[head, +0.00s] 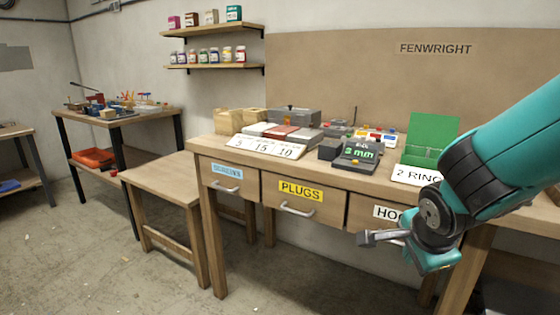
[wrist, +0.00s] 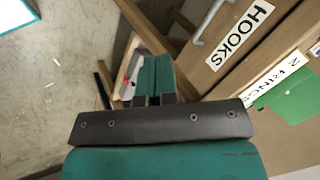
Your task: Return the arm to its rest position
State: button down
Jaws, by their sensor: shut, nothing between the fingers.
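My teal arm reaches in from the right side of the head view, in front of the workbench (head: 335,185). My gripper (head: 368,239) is at its end, in front of the drawer labelled HOOKS (head: 375,212) and partly covering it. The fingers point left, are shut and hold nothing.
The drawer labelled PLUGS (head: 300,191) is left of HOOKS. Open floor (head: 100,260) lies front left.

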jog(key=s+a+r+n+g+y, duration=0.3)
jog(key=s+a+r+n, duration=0.15)
jog(key=s+n, duration=0.65)
jog(key=s+a+r+n+g+y, duration=0.3)
jog(key=s+a+n, duration=0.3)
jog(key=s+n, duration=0.5)
notch_tip(320, 180, up, 17)
jog(key=w+n+p, duration=0.1)
jog(key=w+p, duration=0.1)
jog(key=p, duration=1.5)
jog(key=shift+w+n, duration=0.4)
